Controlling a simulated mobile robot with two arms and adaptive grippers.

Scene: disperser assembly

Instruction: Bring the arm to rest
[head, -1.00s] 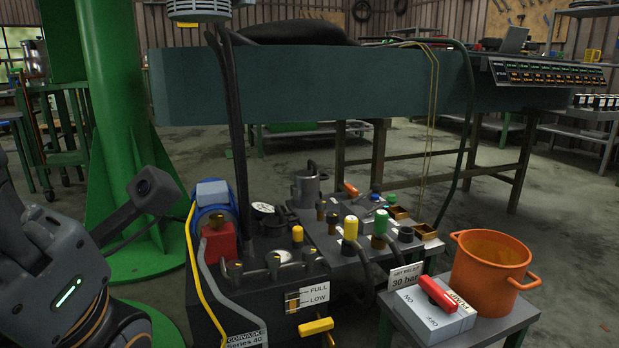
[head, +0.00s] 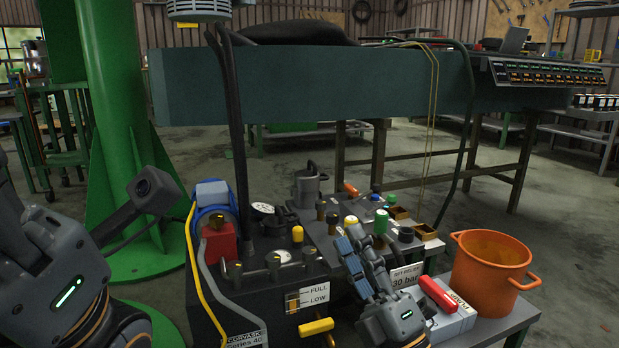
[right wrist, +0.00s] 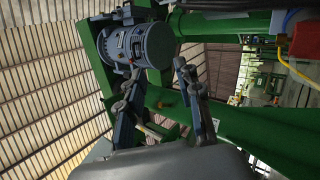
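My right gripper (head: 350,243) rises from the bottom of the head view, in front of the pump unit's right side. Its fingers point up and partly hide the yellow-topped knob (head: 351,220) and the panel behind. In the right wrist view my right gripper (right wrist: 158,70) has its two fingers spread apart, with nothing held between them. A grey motor (right wrist: 145,45) and green beams show beyond the fingers. My left arm stands at the left edge of the head view; its gripper is out of the picture.
The black pump unit (head: 250,310) carries knobs, gauges and a red block (head: 219,242). To the right, a switch box with a red lever (head: 437,294) and an orange pot (head: 488,272) stand on a small table. A green column (head: 115,130) is at the left.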

